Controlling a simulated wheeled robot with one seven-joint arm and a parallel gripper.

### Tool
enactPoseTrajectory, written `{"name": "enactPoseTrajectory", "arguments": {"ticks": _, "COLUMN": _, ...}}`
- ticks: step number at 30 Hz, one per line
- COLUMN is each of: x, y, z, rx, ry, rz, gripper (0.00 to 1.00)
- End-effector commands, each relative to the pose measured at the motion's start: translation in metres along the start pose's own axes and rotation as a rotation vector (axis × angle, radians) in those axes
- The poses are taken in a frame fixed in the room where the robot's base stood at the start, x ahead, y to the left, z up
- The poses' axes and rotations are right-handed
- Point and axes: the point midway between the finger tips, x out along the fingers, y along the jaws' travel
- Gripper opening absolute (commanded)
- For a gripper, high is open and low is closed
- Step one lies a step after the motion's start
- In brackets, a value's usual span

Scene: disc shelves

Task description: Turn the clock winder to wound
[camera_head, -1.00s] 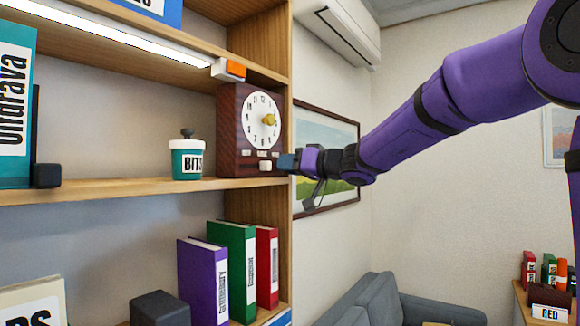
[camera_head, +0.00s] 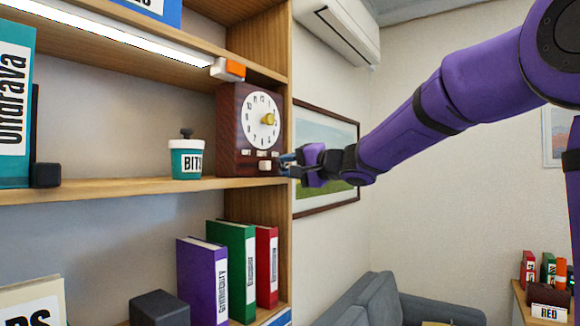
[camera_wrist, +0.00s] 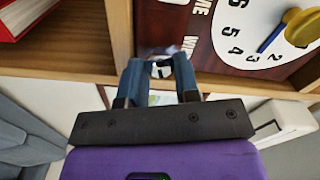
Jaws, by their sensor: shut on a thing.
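The dark red-brown clock (camera_head: 230,130) stands on the middle shelf at its right end. It has a white face (camera_head: 258,108) with a yellow knob (camera_head: 268,119) at the centre and a row of small labels below. The clock winder (camera_head: 265,165), a small white knob, sits under the labels at the clock's lower edge. My gripper (camera_head: 286,162) is at the lower right of the clock, shut on the winder. In the wrist view, my blue fingers (camera_wrist: 160,72) flank a small pale thing; most of it is hidden. The clock face (camera_wrist: 240,35) shows rotated there.
A teal labelled pot (camera_head: 187,162) stands left of the clock. The shelf board (camera_head: 130,188) runs beneath. Purple, green and red binders (camera_head: 240,262) stand on the shelf below. The shelf's side post (camera_head: 284,220) is close to my gripper.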

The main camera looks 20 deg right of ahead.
Motion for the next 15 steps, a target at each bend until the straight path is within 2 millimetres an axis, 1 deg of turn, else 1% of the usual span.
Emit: {"name": "enactPoseTrajectory", "arguments": {"ticks": 15, "x": -0.0002, "y": 0.0023, "z": 0.0001, "rx": 0.489, "ry": 0.001, "rz": 0.001, "gripper": 0.06}}
